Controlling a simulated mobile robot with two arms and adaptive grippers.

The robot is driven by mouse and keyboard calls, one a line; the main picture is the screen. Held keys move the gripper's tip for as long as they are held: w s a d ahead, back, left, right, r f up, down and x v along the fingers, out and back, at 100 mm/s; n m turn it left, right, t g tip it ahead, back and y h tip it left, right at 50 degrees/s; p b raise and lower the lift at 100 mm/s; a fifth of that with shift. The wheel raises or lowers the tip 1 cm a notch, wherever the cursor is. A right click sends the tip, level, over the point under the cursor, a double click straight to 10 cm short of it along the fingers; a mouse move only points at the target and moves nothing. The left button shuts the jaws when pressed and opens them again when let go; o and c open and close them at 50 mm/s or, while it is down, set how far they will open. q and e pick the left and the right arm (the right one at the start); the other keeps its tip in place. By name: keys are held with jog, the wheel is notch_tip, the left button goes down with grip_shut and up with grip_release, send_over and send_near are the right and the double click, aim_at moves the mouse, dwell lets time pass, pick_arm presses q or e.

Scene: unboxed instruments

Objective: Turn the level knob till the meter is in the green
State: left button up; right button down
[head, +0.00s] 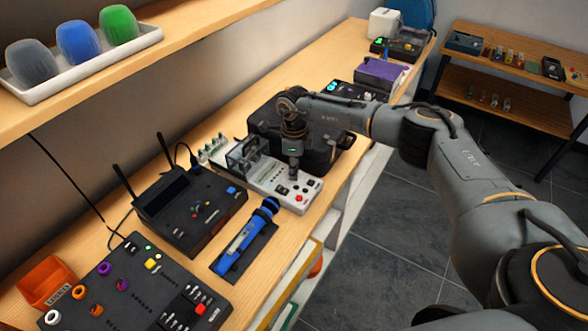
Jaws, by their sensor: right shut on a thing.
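A pale instrument panel (262,172) with red and dark controls stands on the long wooden bench. A small upright frame with a greenish clear face (243,156) rises at its left end and may be the meter; its reading is too small to make out. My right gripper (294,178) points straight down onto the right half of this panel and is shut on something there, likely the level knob. The gripper hides the knob, so its setting cannot be seen. My left gripper is not in view.
A black case (330,152) lies close behind the gripper. A black receiver with antennas (193,205), a blue microphone (240,245) and a black control board (140,290) stand in front. A shelf with a white tray (95,66) hangs at upper left. Dark floor is open at right.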

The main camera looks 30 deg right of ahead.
jog(key=m+b, duration=0.1)
jog(key=m, duration=0.3)
jog(key=shift+m+b, duration=0.35)
jog(key=shift+m, duration=1.15)
jog(key=c, duration=1.2)
grip_release()
jog(key=shift+r, duration=0.1)
notch_tip(320, 180, up, 12)
